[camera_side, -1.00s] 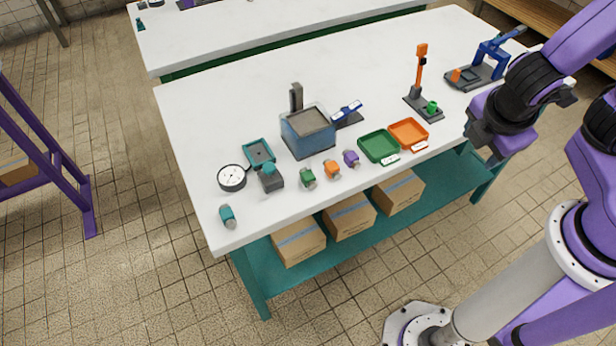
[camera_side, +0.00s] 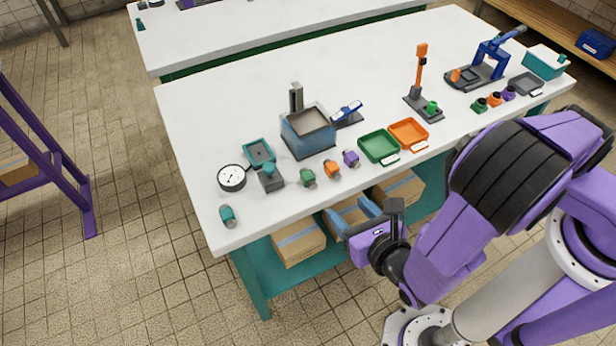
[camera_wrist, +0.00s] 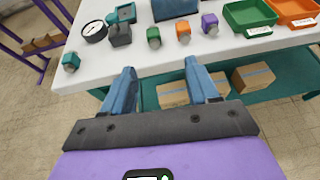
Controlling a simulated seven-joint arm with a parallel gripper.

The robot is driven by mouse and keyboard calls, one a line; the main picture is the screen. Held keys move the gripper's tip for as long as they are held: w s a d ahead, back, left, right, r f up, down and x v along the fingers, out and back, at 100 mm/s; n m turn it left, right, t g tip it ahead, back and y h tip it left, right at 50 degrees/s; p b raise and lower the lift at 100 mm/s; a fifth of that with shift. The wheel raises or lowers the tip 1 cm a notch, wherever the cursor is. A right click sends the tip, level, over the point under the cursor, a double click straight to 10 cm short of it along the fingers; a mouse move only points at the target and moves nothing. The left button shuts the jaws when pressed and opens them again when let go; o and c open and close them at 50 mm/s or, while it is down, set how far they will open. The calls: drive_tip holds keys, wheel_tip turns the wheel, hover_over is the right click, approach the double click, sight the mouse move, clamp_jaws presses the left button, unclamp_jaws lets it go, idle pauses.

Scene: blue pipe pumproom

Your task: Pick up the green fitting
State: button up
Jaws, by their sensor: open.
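The green fitting (camera_side: 307,178) stands near the front edge of the white table, to the left of an orange fitting (camera_side: 332,169) and a purple fitting (camera_side: 351,159). It also shows in the wrist view (camera_wrist: 154,38), beyond my fingertips and roughly between their lines. My gripper (camera_side: 347,209) is open and empty, off the table's front edge, with its blue fingers (camera_wrist: 161,76) pointing toward the table. It is apart from the green fitting. Another small green fitting (camera_side: 479,106) stands at the table's right, beside orange and purple ones.
A blue-grey bin (camera_side: 291,139) stands behind the fittings. A green tray (camera_side: 379,147) and an orange tray (camera_side: 409,134) lie to the right. A round gauge (camera_side: 232,178) and a teal fitting (camera_side: 228,216) are at the left. Cardboard boxes (camera_side: 299,242) sit on the shelf below.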

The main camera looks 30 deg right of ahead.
sight(309, 177)
drive_tip(key=x, duration=1.2)
drive_tip(key=shift+w+a+f, duration=0.1)
drive_tip(key=shift+a, duration=0.25)
drive_tip(key=shift+a+r+x, duration=0.1)
drive_tip(key=shift+a+x, duration=0.1)
drive_tip(key=shift+x, duration=1.1)
drive_tip(key=shift+a+r+x, duration=0.15)
drive_tip(key=shift+a+x, duration=0.05)
drive_tip(key=shift+x, duration=1.05)
drive_tip(key=shift+w, duration=0.15)
drive_tip(key=shift+c, duration=0.3)
clamp_jaws()
